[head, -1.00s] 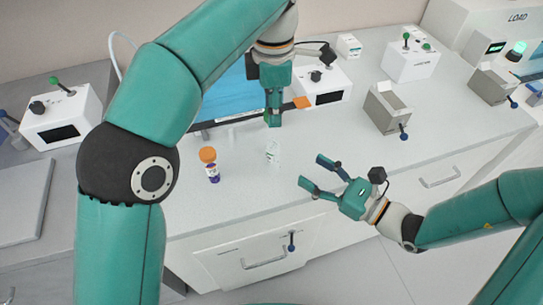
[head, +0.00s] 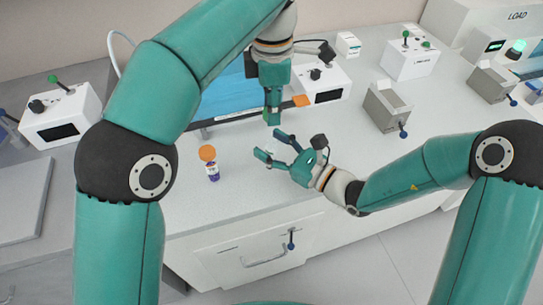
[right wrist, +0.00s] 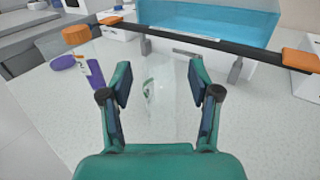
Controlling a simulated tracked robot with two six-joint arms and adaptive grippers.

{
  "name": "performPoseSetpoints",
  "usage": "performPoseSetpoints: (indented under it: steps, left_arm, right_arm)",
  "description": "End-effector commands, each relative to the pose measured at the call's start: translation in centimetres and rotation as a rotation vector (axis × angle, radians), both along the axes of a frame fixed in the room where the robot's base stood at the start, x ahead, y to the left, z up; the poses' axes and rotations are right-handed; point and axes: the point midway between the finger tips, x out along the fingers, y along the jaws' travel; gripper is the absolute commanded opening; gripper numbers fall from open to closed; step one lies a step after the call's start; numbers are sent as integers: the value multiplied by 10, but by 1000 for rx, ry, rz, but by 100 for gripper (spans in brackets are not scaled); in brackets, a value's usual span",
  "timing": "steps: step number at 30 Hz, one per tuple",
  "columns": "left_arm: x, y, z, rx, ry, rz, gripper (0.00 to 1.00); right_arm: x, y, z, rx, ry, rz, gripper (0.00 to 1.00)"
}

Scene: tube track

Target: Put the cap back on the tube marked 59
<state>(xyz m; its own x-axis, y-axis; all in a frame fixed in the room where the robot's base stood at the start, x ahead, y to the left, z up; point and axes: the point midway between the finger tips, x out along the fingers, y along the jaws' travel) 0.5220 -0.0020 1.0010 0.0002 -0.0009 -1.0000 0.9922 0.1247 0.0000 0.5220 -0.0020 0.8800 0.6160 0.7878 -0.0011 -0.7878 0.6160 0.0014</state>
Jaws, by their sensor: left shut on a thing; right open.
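A clear, uncapped-looking tube (right wrist: 149,92) with a small green-and-white label stands between the open fingers of my right gripper (right wrist: 160,88) in the right wrist view, with gaps to both. In the head view the right gripper (head: 272,147) hides most of this tube. The label number is not readable. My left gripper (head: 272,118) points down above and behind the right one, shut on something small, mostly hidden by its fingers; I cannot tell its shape.
A blue clear-fronted box (head: 225,98) with a dark front bar and orange corners lies behind. White control boxes (head: 62,115) and a grey box (head: 387,108) stand around.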

Motion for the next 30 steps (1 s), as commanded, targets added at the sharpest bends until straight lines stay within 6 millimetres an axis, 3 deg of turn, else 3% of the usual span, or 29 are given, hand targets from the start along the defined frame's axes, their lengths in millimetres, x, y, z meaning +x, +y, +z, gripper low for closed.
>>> performPoseSetpoints:
  steps: [10,21,30]
  left_arm:
    - [0,0,0,0,0,0,26]
    - [0,0,0,0,0,0,26]
    - [0,0,-3,1,0,-1,26]
  right_arm:
    - [1,2,0,-1,-1,0,60]
    - [1,2,0,-1,-1,0,0]
    - [1,1,0,0,-1,0,0]
